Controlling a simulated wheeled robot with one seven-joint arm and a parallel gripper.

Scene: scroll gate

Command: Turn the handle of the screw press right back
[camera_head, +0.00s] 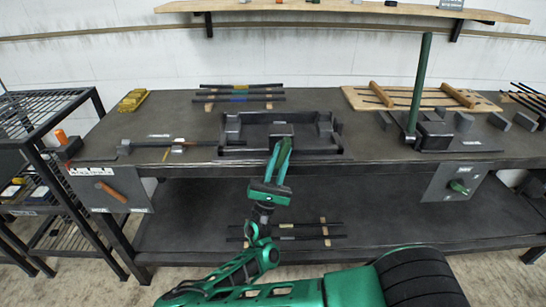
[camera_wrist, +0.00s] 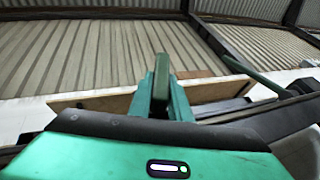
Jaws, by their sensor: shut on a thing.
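My gripper (camera_head: 282,146) reaches up over the front of a dark walled frame (camera_head: 232,130) on the bench, with a grey block inside it. In the wrist view my fingers (camera_wrist: 162,85) are close together around a narrow dark green piece (camera_wrist: 160,76); what it belongs to is hidden. I cannot tell for sure which thing is the screw press. A long dark rod (camera_head: 190,141) with a grey block lies left of the frame, with an orange handle (camera_head: 60,136) beyond its left end. A tall green lever (camera_head: 420,80) stands right of the frame.
A panel with an orange lever (camera_head: 112,192) hangs at the bench's front left, and one with a green knob (camera_head: 458,187) at the front right. Dark bars (camera_head: 240,88) and a wooden board (camera_head: 440,97) lie at the back. A wire rack (camera_head: 40,115) stands left.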

